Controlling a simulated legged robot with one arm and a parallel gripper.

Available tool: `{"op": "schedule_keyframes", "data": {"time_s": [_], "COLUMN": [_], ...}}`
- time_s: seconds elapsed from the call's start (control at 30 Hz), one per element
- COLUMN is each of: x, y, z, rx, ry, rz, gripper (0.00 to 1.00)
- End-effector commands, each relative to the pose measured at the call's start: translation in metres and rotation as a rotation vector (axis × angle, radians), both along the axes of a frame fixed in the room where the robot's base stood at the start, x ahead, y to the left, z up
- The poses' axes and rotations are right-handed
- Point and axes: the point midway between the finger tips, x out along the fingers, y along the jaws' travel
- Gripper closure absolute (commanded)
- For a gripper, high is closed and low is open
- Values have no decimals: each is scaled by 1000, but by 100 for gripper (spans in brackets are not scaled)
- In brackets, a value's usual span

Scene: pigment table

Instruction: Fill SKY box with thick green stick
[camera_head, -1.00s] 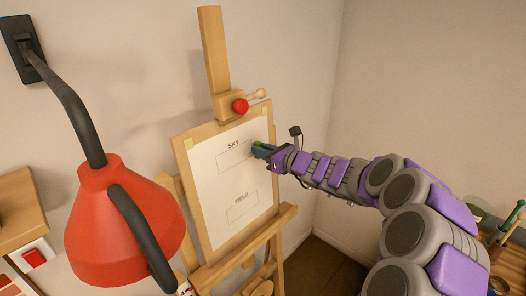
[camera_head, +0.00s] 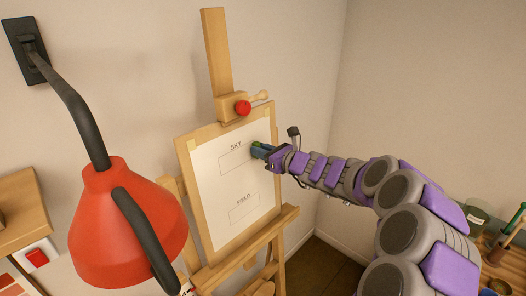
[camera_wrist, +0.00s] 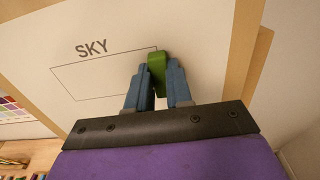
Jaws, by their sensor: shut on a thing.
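The white sheet (camera_head: 221,190) is on the wooden easel and has two printed boxes. The SKY box (camera_head: 237,160) is the upper one; its inside looks blank. In the wrist view the SKY box (camera_wrist: 95,78) lies to the left of my gripper. My gripper (camera_wrist: 155,85) is shut on a thick green stick (camera_wrist: 157,68), at the right end of the SKY box. The stick's tip is close to the paper; I cannot tell whether it touches. In the head view my gripper (camera_head: 259,150) covers the box's right edge. The FIELD box (camera_head: 244,209) is below and blank.
A red lamp (camera_head: 125,225) on a black arm hangs in the left foreground. A red knob (camera_head: 243,108) sits on the easel above the sheet. Pots and sticks (camera_head: 497,240) stand on a table at the right. A wooden shelf (camera_head: 15,210) is at the far left.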

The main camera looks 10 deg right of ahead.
Motion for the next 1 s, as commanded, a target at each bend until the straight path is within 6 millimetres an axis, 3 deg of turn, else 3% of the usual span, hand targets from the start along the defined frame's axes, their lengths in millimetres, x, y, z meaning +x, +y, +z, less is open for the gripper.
{"op": "schedule_keyframes", "data": {"time_s": [1.0], "x": [-19], "y": [28], "z": [-1], "rx": [1], "ry": [-1], "rz": [1], "gripper": [100]}}
